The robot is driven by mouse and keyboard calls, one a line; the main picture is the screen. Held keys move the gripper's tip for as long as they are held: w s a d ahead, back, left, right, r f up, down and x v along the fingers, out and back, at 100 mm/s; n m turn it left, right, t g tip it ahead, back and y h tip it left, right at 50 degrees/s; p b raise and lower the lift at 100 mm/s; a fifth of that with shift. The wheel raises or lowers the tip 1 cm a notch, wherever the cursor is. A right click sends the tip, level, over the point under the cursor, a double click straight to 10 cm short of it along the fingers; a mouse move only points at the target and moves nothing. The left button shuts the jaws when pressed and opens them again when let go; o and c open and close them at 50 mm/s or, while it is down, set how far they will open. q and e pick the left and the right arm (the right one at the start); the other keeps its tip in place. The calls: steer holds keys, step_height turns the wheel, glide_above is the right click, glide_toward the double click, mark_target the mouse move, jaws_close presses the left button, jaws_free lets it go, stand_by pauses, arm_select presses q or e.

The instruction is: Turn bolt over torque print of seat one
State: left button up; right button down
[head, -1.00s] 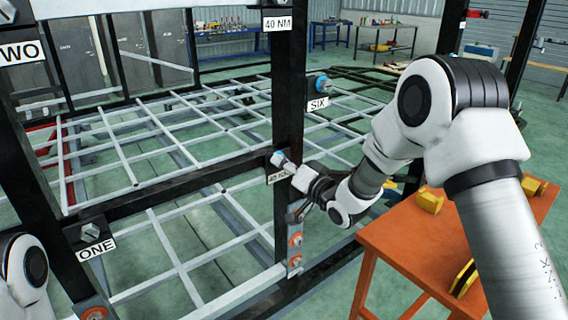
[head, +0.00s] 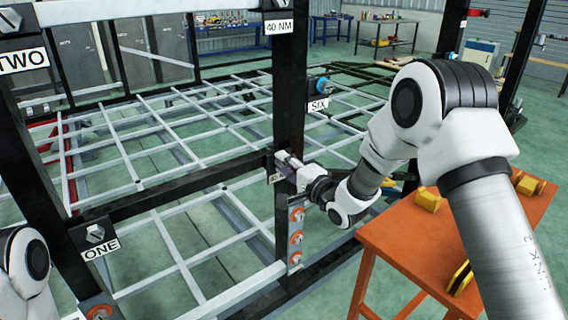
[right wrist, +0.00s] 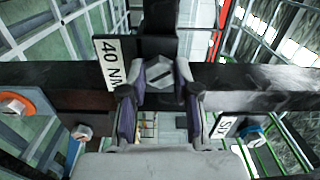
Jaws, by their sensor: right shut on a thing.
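A hex bolt (right wrist: 159,75) with a dark slot-like mark on its head sits at the junction of a black post and crossbar. My right gripper (right wrist: 155,82) is shut on it, with one finger on each side of the head. A 40 NM label (right wrist: 113,63) stands just left of the bolt. My left gripper is out of view.
Another 40 NM label (head: 279,27) is higher on the middle post. A SIX label (head: 318,105) hangs beside a blue-ringed bolt (head: 323,86). Several orange-ringed bolts (head: 296,238) sit on a plate below my right gripper. An orange table (head: 400,255) stands at right.

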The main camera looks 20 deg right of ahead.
steer(key=shift+s+f+m, duration=0.1)
steer(key=shift+f+m, duration=0.2)
steer(key=c, duration=1.1)
jaws_free()
steer(key=shift+c, duration=0.2)
steer(key=o, duration=0.3)
steer(key=shift+s+d, duration=0.1)
steer(key=shift+d, duration=0.05)
steer(key=shift+d+r, duration=0.15)
steer(key=shift+r, duration=0.05)
steer(key=v, duration=1.2)
